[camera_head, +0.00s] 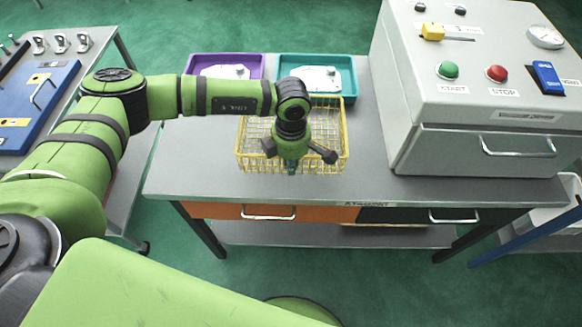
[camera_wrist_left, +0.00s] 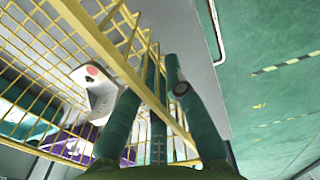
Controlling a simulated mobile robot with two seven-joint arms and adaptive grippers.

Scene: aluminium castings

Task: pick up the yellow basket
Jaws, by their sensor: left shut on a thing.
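The yellow wire basket (camera_head: 331,130) stands on the grey workbench in front of two trays. In the left wrist view its yellow rim and mesh wall (camera_wrist_left: 98,42) run across the left half. My left gripper (camera_head: 292,167) is at the basket's front side, pointing down, and partly hides it. In the left wrist view the fingers of my left gripper (camera_wrist_left: 165,75) are closed on the basket's wire wall. A light metal part with a red spot (camera_wrist_left: 95,88) shows through the mesh. My right gripper is not in view.
A purple tray (camera_head: 256,62) and a teal tray (camera_head: 347,68), each with a casting, sit behind the basket. A grey control box (camera_head: 410,120) with buttons stands on the right. The bench front (camera_head: 200,186) is bare. A side table with a blue panel (camera_head: 58,85) is at left.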

